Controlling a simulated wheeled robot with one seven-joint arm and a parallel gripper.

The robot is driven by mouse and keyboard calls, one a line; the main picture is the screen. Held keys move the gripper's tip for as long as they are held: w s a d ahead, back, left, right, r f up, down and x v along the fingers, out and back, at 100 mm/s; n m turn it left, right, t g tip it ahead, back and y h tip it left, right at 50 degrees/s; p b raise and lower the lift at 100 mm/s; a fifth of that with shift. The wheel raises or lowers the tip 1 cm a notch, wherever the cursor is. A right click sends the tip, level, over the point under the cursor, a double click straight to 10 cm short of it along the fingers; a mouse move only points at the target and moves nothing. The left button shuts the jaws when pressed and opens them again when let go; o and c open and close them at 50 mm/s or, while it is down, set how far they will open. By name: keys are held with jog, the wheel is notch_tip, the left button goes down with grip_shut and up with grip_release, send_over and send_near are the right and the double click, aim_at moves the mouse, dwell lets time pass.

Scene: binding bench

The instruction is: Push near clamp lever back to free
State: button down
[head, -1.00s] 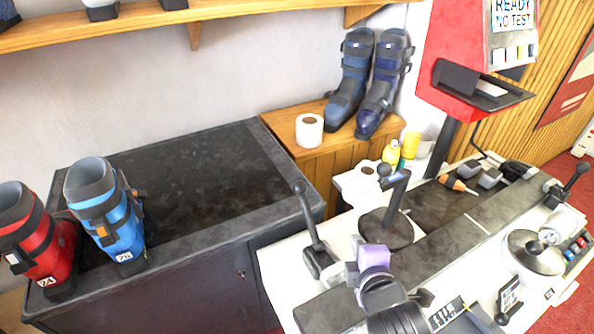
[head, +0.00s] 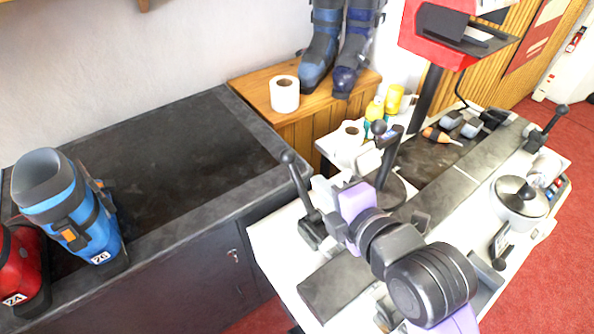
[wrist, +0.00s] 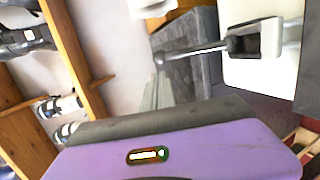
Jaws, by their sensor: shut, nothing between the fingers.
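The near clamp lever (head: 301,187) is a dark rod with a round black knob, on a block at the near left end of the white bench. It stands up, tilted to the left. In the wrist view the lever (wrist: 190,53) runs left from its pale, dark-topped clamp block (wrist: 262,40). My gripper (head: 328,205), with a lilac body, is shut and empty just right of the lever. I cannot tell whether it touches it. In the wrist view my lilac hand fills the bottom, below the lever.
A far clamp lever (head: 552,122) stands at the bench's other end. A black post on a round base (head: 390,165) stands behind my gripper. A dark-topped cabinet (head: 190,150) with boots is to the left.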

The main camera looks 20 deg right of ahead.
aim_at(289, 162)
jog(key=b+x, duration=0.1)
jog(key=x, duration=0.9)
jog(key=shift+w, duration=0.3)
jog(key=shift+w+f, duration=0.2)
jog(key=shift+w, duration=0.15)
jog(key=shift+a, duration=0.1)
jog(key=shift+a+f+x, duration=0.15)
jog(key=shift+x, duration=0.85)
jog(key=shift+a+f+x, duration=0.1)
jog(key=shift+f+x, duration=0.05)
jog(key=shift+x, duration=0.85)
jog(key=shift+s, duration=0.2)
